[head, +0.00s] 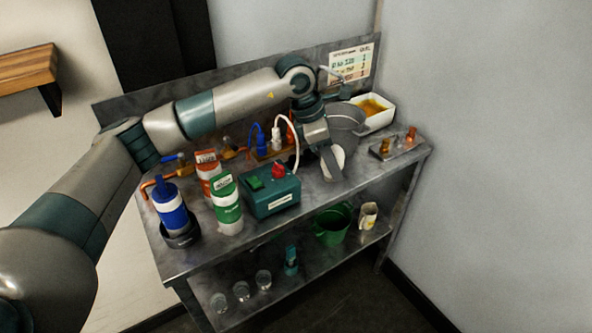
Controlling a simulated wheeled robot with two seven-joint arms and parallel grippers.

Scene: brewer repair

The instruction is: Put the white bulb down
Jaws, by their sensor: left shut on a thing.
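My left gripper (331,166) points down over the right half of the metal bench (340,190), in front of the grey bucket (347,122). It is shut on a white rounded thing (339,157), which seems to be the white bulb; the fingers partly hide it. I cannot tell whether it touches the bench top. My right gripper is not in view.
Left of the gripper stand a green box (272,197) with a red knob, a green-white bottle (227,205) and a blue-white bottle (171,210). A white tray (375,112) with amber contents is behind; a small metal tray (398,146) is right. The front right bench top is clear.

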